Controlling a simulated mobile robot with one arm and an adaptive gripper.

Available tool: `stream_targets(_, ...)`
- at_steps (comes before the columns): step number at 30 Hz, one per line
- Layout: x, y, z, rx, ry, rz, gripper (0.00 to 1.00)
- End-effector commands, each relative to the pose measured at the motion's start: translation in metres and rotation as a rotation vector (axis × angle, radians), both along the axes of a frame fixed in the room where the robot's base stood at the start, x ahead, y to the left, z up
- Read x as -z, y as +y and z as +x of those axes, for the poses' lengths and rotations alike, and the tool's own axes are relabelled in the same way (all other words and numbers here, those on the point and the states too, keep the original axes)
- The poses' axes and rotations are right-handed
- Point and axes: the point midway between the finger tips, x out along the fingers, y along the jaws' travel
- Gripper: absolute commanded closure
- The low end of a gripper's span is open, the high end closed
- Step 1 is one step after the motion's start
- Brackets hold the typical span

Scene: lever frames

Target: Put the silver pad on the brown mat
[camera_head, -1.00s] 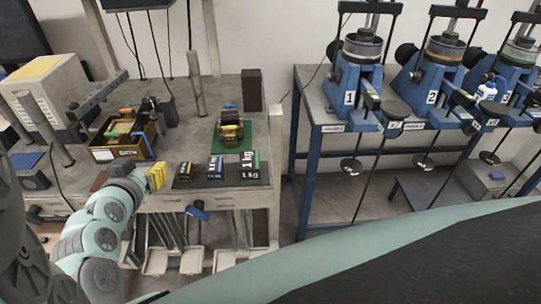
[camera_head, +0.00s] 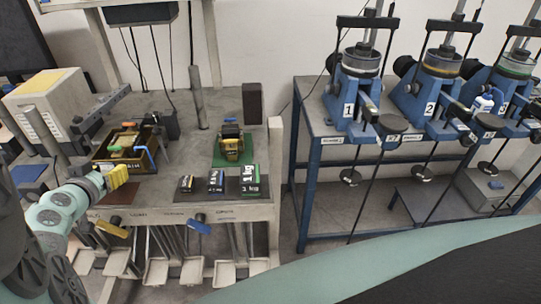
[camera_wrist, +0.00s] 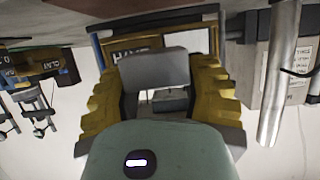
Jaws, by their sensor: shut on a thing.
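My gripper (camera_head: 117,177), with yellow fingers, is over the front left of the bench. In the wrist view, my gripper (camera_wrist: 160,100) is shut on a grey, flat-faced block, the silver pad (camera_wrist: 155,68), held between both fingers. In the head view the pad cannot be made out. The brown mat (camera_head: 122,194) lies flat on the bench near its front edge, just below my fingers in the picture. Its left part is partly hidden by my arm. The gap between pad and mat cannot be judged.
An open bin (camera_head: 128,160) with coloured tools stands behind my gripper. Several weights stand on a dark mat (camera_head: 205,192) to the right. A yellow-black device sits on a green mat (camera_head: 220,161). A grey post (camera_head: 198,98) rises behind. Bare bench lies around the brown mat.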

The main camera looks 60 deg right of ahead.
Motion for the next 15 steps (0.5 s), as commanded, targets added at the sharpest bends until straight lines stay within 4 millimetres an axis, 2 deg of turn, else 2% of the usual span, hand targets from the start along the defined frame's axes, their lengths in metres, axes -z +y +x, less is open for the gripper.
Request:
stream_targets(9,0.031,-0.002,0.000,0.004,-0.001,-0.003,0.96)
stream_targets(15,0.033,-0.002,0.000,0.004,-0.004,-0.003,0.96)
